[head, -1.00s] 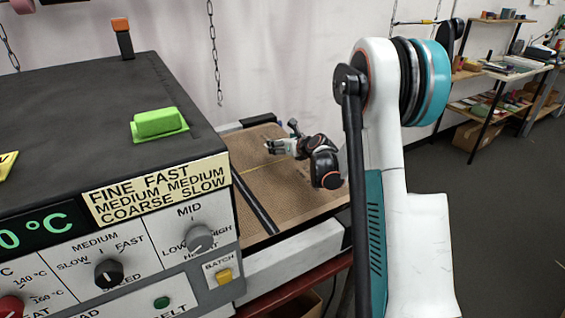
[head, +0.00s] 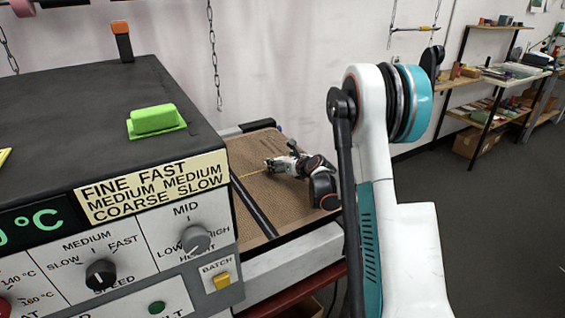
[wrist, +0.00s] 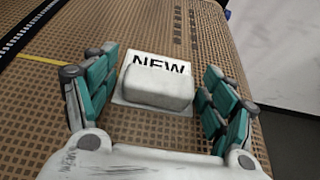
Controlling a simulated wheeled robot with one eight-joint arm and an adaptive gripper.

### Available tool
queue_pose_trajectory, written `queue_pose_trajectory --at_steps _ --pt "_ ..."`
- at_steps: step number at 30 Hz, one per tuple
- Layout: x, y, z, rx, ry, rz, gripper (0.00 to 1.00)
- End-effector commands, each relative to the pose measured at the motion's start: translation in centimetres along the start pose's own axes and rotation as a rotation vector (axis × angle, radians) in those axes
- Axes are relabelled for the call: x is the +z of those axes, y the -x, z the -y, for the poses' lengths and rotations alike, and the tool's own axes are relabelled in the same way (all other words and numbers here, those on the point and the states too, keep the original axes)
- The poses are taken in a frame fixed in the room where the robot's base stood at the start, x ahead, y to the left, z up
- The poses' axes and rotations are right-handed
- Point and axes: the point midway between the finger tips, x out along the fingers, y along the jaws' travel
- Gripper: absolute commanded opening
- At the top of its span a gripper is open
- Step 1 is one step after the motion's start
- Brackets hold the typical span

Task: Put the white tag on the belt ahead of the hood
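The white tag (wrist: 155,90) shows in the wrist view, a flat plate printed NEW with a raised white block on it. It lies over the brown mesh belt (wrist: 210,35); I cannot tell whether it touches the belt. My gripper (wrist: 160,78) is open, with one teal finger on each side of the tag and gaps on both sides. In the head view my gripper (head: 271,163) is low over the belt (head: 272,148), and the tag cannot be made out there. The dark-topped hood (head: 70,110) with its control panel stands left of the belt.
A green block (head: 155,120) sits on the hood's top. A pale rail (head: 290,263) edges the belt. Shelves (head: 490,85) stand far right.

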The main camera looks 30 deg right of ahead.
Motion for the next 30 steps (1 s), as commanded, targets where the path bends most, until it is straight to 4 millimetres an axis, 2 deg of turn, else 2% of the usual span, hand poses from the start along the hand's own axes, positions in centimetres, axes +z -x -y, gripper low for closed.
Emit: queue_pose_trajectory --at_steps 16,20,30 --pt "0.5 0.2 0.0 0.0 0.0 0.0 0.94" --pt "0.5 2.0 0.0 -0.001 -0.001 0.0 0.94" --pt "0.5 8.9 0.0 -0.001 0.0 0.0 0.94"
